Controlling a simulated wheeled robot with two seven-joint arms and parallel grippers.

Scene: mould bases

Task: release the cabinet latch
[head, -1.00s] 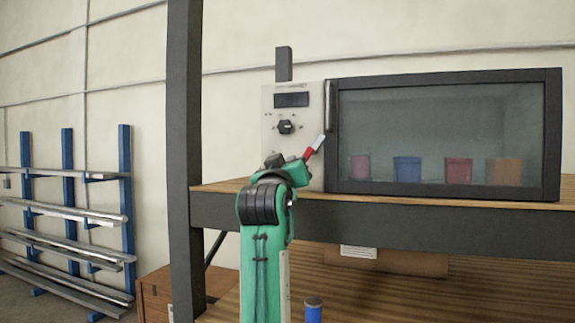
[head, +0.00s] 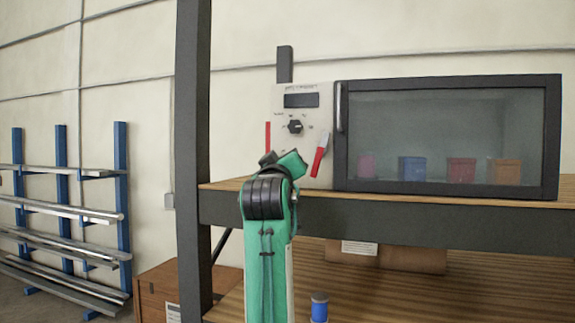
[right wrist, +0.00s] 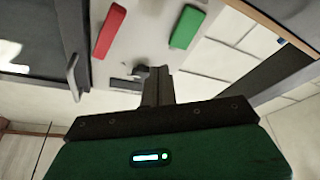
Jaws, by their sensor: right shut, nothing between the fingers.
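The cabinet (head: 450,190) has a dark-framed glass door with a vertical handle (head: 339,107) on its left edge. Left of it is a pale control panel (head: 300,88) with a display and a black dial (head: 295,127). My right gripper (right wrist: 157,80) is shut and empty, pointing at the panel. The right wrist view shows a red bar (right wrist: 109,31) and a green bar (right wrist: 187,27), both apart from the fingers. My left gripper is out of view.
The cabinet stands on a wooden shelf with a dark front beam (head: 400,211). A dark upright post (head: 193,150) stands left of the panel. Several coloured containers (head: 412,168) show behind the glass. A blue spool-like object (head: 319,307) stands lower down.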

